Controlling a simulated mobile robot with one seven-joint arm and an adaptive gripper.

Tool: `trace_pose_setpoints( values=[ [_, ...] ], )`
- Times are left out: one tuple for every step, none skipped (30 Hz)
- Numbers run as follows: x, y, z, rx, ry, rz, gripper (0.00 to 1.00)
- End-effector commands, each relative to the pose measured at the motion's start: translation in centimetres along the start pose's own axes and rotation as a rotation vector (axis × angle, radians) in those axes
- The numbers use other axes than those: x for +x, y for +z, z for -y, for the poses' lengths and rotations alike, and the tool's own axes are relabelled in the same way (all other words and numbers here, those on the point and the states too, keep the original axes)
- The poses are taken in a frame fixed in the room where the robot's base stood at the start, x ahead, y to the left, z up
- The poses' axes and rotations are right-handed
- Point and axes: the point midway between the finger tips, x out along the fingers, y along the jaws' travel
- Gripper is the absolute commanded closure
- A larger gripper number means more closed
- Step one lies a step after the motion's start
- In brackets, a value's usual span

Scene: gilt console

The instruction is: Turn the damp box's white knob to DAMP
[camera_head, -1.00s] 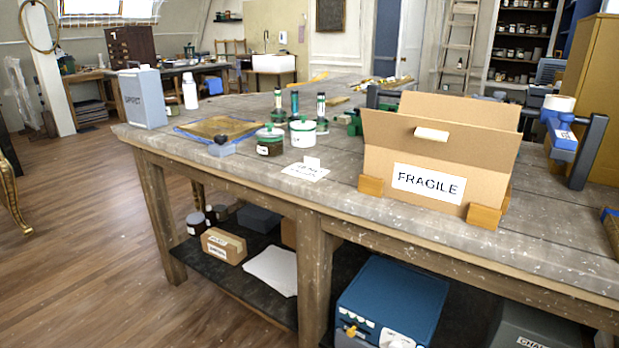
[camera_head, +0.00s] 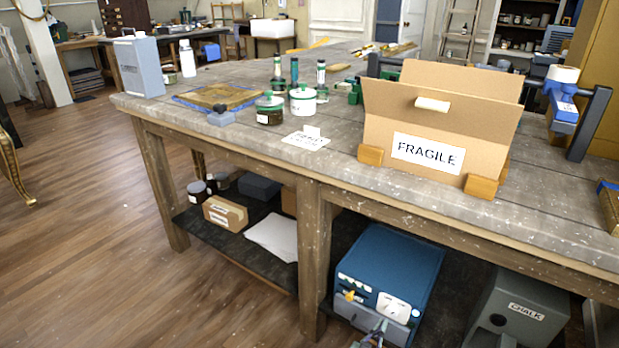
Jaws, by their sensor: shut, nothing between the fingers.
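The damp box appears to be the blue box (camera_head: 392,262) on the lower shelf under the workbench, right of the middle leg. Its front carries small pale labels, a yellow part at the left and a white plate (camera_head: 393,308) at the right. A white knob seems to be on that plate, but it is too small to read its setting. My gripper (camera_head: 378,328) shows at the bottom edge, just in front of and below the box's front. Its fingers are shut and hold nothing. Most of it is cut off by the frame, and I cannot tell whether it touches the box.
The bench edge (camera_head: 420,218) overhangs the box, and the middle leg (camera_head: 313,262) stands left of it. A grey CHALK box (camera_head: 518,308) is to the right. White paper (camera_head: 273,237) and a carton (camera_head: 225,213) lie left on the shelf. Floor at left is clear.

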Motion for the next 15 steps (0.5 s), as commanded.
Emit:
trace_pose_setpoints(
  values=[
    [0.5,0.2,0.1,0.004,-0.001,0.002,1.0],
    [0.7,0.2,0.1,0.005,-0.001,0.003,1.0],
    [1.1,0.2,0.1,0.004,-0.001,0.003,1.0],
    [1.5,0.2,0.1,0.003,-0.001,0.003,1.0],
    [1.9,0.3,0.1,0.003,-0.001,0.004,1.0],
    [2.4,0.3,0.1,0.002,0.0,0.003,1.0],
    [2.8,0.3,0.1,0.003,0.0,0.004,1.0],
    [3.2,0.3,0.1,0.003,0.0,0.004,1.0],
    [3.7,0.3,0.1,0.003,-0.001,0.003,1.0],
    [4.1,0.3,0.1,0.002,-0.001,0.004,1.0],
    [4.4,-0.1,0.1,0.003,0.0,0.003,1.0],
    [4.9,-0.1,0.0,0.003,0.001,0.004,1.0],
    [5.2,0.0,0.0,0.004,0.001,0.004,1.0],
    [5.5,0.0,-0.1,0.003,0.002,0.004,1.0],
    [5.8,-0.1,0.0,0.003,0.001,0.003,1.0]
  ],
)
